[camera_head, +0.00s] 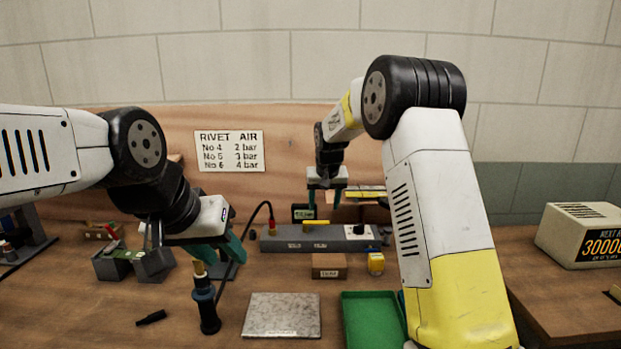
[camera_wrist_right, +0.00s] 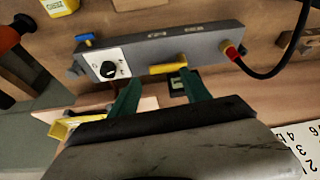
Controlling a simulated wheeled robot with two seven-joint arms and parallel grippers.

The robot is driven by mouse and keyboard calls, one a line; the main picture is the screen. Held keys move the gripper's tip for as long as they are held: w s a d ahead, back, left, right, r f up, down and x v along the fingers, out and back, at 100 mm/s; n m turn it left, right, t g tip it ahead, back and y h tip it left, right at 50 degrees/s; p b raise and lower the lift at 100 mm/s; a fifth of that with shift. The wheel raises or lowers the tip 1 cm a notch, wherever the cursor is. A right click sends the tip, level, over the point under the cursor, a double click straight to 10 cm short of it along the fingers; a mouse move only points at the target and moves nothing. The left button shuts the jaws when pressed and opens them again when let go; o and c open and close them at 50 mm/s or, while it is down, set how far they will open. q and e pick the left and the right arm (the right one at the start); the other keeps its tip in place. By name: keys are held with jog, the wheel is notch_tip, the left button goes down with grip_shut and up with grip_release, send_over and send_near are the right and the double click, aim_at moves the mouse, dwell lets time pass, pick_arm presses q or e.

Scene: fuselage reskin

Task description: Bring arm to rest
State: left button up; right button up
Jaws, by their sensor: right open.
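My left gripper (camera_head: 219,254) has teal fingers that point down at the left of the bench. They are just above and beside the brass top of an upright dark tool (camera_head: 208,307); I cannot tell whether they touch or grip it. My right gripper (camera_head: 325,204) is open over the grey valve bar (camera_head: 283,238) at the back. In the right wrist view its two teal fingers (camera_wrist_right: 160,84) stand apart and empty, close to the bar's yellow lever (camera_wrist_right: 168,69).
A grey plate (camera_head: 282,316), a green tray (camera_head: 370,320), a small brown box (camera_head: 329,266) and a yellow block (camera_head: 376,263) lie in front of the bar. A black hose (camera_head: 258,207) arcs between bar and tool. A radio-like box (camera_head: 583,236) stands at right.

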jog(key=s+d+r+y, duration=0.1)
jog(key=s+d+r, duration=0.4)
jog(key=s, duration=0.4)
jog(key=s+d+r, duration=0.3)
jog(key=s+r, duration=0.4)
jog(key=s, duration=0.2)
jog(key=s+d+f+t, duration=0.1)
jog(key=s+d, duration=0.1)
jog(key=s, duration=2)
jog(key=shift+d+f+t+y, duration=0.15)
jog(key=shift+f+t+y, duration=0.15)
jog(key=shift+f+y, duration=0.1)
jog(key=shift+s, duration=0.1)
jog(key=shift+c, duration=0.3)
